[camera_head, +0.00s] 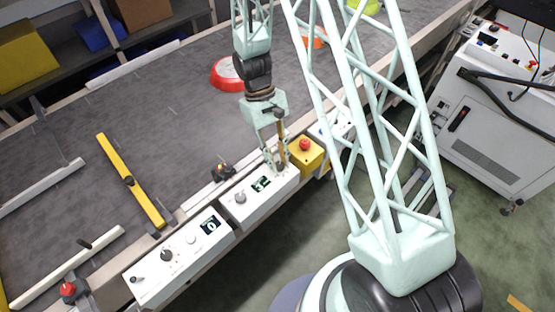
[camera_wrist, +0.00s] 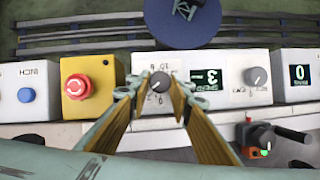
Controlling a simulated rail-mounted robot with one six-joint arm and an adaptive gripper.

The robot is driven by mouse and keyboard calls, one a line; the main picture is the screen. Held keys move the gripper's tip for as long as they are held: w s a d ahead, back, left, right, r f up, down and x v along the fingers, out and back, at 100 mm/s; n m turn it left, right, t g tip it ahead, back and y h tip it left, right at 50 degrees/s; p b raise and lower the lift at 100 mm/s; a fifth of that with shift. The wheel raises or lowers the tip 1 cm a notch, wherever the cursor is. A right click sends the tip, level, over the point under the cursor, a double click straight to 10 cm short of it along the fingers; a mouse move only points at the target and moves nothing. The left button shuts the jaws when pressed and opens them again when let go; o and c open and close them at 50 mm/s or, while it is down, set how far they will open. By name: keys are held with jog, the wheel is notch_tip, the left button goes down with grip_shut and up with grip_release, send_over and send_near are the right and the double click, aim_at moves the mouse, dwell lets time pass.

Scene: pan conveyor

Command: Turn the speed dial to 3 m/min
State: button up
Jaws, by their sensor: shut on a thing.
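The dial (camera_wrist: 157,82) is a small dark knob on a white control box (camera_head: 240,211), with scale marks printed around it. In the wrist view my gripper (camera_wrist: 157,88) has its two tan-padded fingers on either side of the dial, shut on it. In the head view the gripper (camera_head: 276,166) points down at the right end of the box, and the fingers largely hide the dial. The box's green-lit display (camera_wrist: 205,78) appears upside down in the wrist view; its digit looks like a 3 but is hard to read.
A second knob (camera_wrist: 257,77) sits beyond the display. A yellow box with a red emergency button (camera_wrist: 77,87) stands close beside the dial. Another white box (camera_head: 180,262) with knobs and a display showing 0 adjoins. A red ring-shaped object (camera_head: 226,74) lies on the conveyor.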

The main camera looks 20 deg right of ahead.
jog(key=shift+m, duration=0.4)
jog(key=o, duration=0.8)
jog(key=shift+o, duration=0.2)
jog(key=shift+w+r, duration=0.1)
jog(key=shift+r, duration=0.05)
jog(key=d+v, duration=0.1)
jog(key=v, duration=1)
jog(key=shift+a+r, duration=0.3)
jog(key=shift+a, duration=0.05)
jog(key=shift+w, duration=0.15)
